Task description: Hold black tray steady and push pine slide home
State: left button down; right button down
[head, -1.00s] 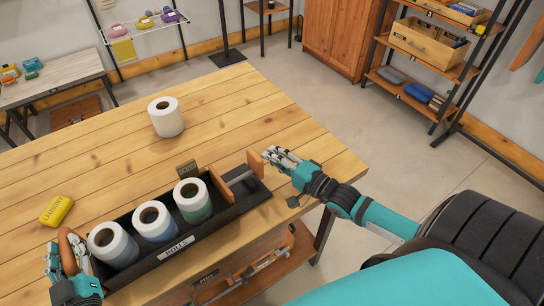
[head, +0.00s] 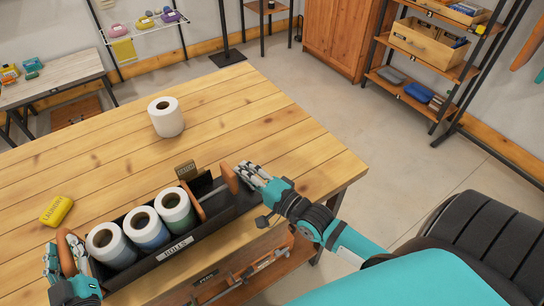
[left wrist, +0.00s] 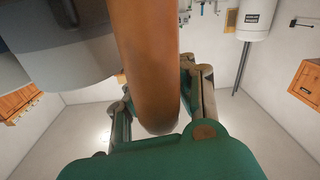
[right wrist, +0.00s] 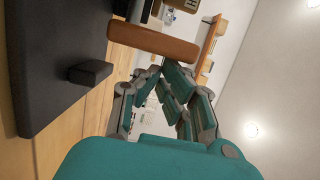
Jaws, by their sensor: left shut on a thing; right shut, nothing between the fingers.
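The black tray (head: 132,287) lies along the table's front edge, with three paper rolls (head: 146,229) standing in a row at its left. The pine slide (head: 197,200) has an inner plate close beside the rightmost roll and a rod to an outer end piece (head: 230,179). The end piece also shows in the right wrist view (right wrist: 154,41). My left gripper (head: 66,258) is shut on the tray's brown left handle (left wrist: 148,75). My right gripper (head: 246,175) is shut and empty, its fingertips at the end piece's right side; contact is hard to tell.
A loose white roll (head: 166,117) stands farther back on the wooden table (head: 240,100). A yellow laundry block (head: 57,210) lies behind the tray's left end. A small tag (head: 186,171) stands behind the tray. The table's back right is clear.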

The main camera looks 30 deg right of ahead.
pick_arm(q)
jog(key=shift+d+f, duration=0.1)
jog(key=shift+d, duration=0.2)
pick_arm(e)
jog(key=shift+a, duration=0.3)
pick_arm(q)
jog(key=shift+a, duration=0.15)
pick_arm(e)
jog(key=d, duration=0.4)
jog(key=shift+s+d+f, duration=0.15)
jog(key=shift+s+d, duration=0.2)
jog(key=v, duration=0.9)
jog(key=shift+s+d, duration=0.1)
jog(key=shift+d, duration=0.1)
pick_arm(q)
jog(key=c, duration=1)
grip_release()
jog(key=shift+c, duration=0.2)
jog(key=shift+a, duration=0.15)
pick_arm(e)
jog(key=shift+a, duration=0.1)
